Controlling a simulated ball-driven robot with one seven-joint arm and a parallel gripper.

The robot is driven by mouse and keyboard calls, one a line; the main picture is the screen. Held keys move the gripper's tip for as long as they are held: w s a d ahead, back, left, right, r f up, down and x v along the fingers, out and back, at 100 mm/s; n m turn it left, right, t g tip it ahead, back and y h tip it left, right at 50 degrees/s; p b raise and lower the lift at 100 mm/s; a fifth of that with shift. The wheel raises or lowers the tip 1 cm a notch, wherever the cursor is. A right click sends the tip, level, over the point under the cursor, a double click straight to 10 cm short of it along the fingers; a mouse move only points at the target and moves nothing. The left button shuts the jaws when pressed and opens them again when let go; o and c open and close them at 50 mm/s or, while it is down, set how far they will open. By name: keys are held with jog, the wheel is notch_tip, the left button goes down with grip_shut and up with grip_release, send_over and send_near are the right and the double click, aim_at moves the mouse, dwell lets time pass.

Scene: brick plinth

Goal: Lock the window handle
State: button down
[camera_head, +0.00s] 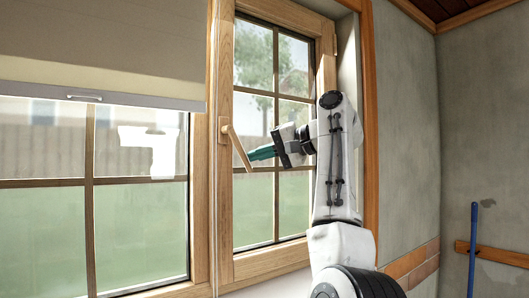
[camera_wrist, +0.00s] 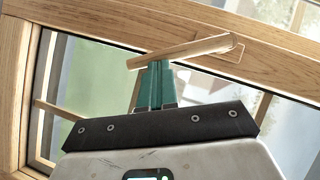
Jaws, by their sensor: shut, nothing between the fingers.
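The wooden window handle (camera_head: 237,146) is on the left stile of the right window sash (camera_head: 225,190). It tilts diagonally, its free end pointing down and to the right from its mount. In the wrist view the handle (camera_wrist: 180,50) crosses just beyond the fingertips, with its mount at the right. My gripper (camera_head: 252,155) has teal fingers that are shut and empty. It comes from the right, its tips at the lower part of the handle. In the wrist view the fingertips (camera_wrist: 157,68) meet the handle's edge near its free end; I cannot tell whether they touch.
A second window (camera_head: 140,215) is at the left, with a partly lowered blind (camera_head: 100,50) over its top. A grey wall (camera_head: 410,130) is at the right. A blue-handled pole (camera_head: 473,245) stands by a wooden rail (camera_head: 500,256) there.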

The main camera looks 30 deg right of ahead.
aim_at(247, 163)
jog(key=shift+a+f+m+t+y+b, duration=0.35)
jog(key=shift+a+f+m+y+b, duration=0.1)
jog(key=shift+a+m, duration=0.25)
jog(key=shift+a+f+m+t+y+b, duration=0.35)
jog(key=shift+a+m, duration=0.2)
jog(key=shift+m, duration=0.2)
jog(key=shift+a+f+m+t+y+b, duration=0.3)
jog(key=shift+a+f+m+y+b, duration=0.15)
jog(key=shift+a+m, duration=0.25)
jog(key=shift+d+r, duration=0.1)
jog(key=shift+d, duration=0.1)
